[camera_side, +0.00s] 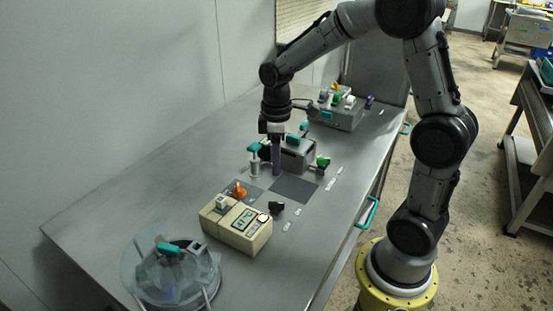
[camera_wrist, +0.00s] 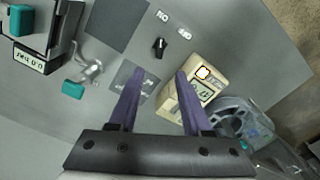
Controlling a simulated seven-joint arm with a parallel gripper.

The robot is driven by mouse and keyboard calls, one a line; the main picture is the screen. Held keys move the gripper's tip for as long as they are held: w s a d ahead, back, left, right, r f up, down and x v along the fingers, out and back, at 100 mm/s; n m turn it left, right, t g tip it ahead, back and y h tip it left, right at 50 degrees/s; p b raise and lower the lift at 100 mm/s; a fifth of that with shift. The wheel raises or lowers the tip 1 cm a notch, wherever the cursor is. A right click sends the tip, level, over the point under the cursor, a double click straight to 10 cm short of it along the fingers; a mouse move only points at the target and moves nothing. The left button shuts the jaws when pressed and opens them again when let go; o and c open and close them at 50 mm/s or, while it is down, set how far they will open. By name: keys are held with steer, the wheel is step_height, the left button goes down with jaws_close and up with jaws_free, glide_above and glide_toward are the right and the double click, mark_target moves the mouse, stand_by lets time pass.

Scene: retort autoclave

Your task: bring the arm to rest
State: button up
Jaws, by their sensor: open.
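My gripper (camera_side: 277,172) points down over the steel table (camera_side: 130,205), in front of the grey box in the side view. In the wrist view its two purple fingers (camera_wrist: 160,75) are spread apart with nothing between them. The gap looks onto bare table and a small black knob (camera_wrist: 160,46). The fingers look clear of the things around them, but their exact height above the table is hard to tell.
Close by are a grey box (camera_side: 297,153), a teal-handled fitting (camera_side: 254,158), an orange knob (camera_side: 240,189) and a cream box with a display (camera_side: 237,232). A round clear-lidded vessel (camera_side: 170,275) stands at the front. Another grey unit (camera_side: 338,117) stands farther back. The left table side is clear.

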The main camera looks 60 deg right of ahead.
steer(key=s+a+r+t, duration=0.2)
steer(key=s+r, duration=0.1)
steer(key=r, duration=0.2)
steer(key=s+a+r+t, duration=0.2)
steer(key=a+r, duration=0.1)
steer(key=r, duration=0.3)
steer(key=s+a+m+t, duration=0.1)
steer(key=s+m, duration=0.4)
steer(key=s, duration=0.8)
steer(key=shift+a+f+m+t, duration=0.3)
steer(key=shift+a+m, duration=0.1)
steer(key=shift+a, duration=0.35)
